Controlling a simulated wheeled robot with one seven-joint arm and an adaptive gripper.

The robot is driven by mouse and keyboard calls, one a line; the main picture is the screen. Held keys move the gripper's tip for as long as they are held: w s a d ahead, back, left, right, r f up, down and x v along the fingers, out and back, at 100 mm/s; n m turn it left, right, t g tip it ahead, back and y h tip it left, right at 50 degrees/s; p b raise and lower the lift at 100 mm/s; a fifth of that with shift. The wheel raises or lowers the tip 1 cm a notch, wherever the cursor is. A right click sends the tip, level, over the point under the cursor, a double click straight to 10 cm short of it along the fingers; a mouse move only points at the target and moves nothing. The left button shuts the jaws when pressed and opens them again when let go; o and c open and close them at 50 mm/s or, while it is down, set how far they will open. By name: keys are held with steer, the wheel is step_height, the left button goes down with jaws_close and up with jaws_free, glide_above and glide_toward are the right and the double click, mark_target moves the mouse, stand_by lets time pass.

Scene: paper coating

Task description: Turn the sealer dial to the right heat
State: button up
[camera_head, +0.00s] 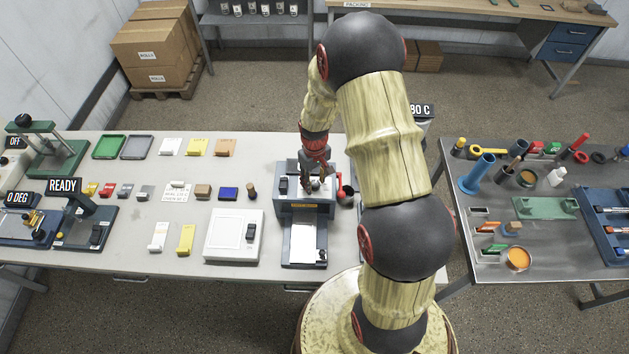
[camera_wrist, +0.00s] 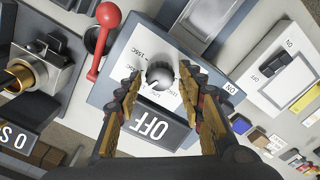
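The sealer (camera_head: 298,208) is a grey-blue machine on the long table, partly behind my gripper in the head view. In the wrist view its casing (camera_wrist: 112,85) appears upside down. Its dial (camera_wrist: 159,76) is a round grey knob on a white plate with temperature marks, one reading about 155C. The exact pointer setting is too small to tell. A dark display (camera_wrist: 152,126) beside the dial reads OFF. My gripper (camera_wrist: 160,72) is open, with one finger on each side of the dial. It also shows above the sealer (camera_head: 318,178). I cannot tell whether the fingers touch the knob.
A red-knobbed lever (camera_wrist: 103,45) stands beside the sealer's casing. A white switch box (camera_head: 232,236) is left of the sealer. A small printed card (camera_head: 178,191) lies further left; its text is too small to read. A 90 C display (camera_head: 422,111) shows behind my arm.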

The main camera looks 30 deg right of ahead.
steer(key=c, duration=0.9)
steer(key=shift+m, duration=0.3)
steer(key=m+b, duration=0.1)
steer(key=m, duration=0.2)
steer(key=shift+b, duration=0.3)
steer(key=shift+m+b, duration=0.5)
steer(key=shift+m, duration=1.5)
steer(key=o, duration=1.2)
steer(key=shift+c, duration=0.2)
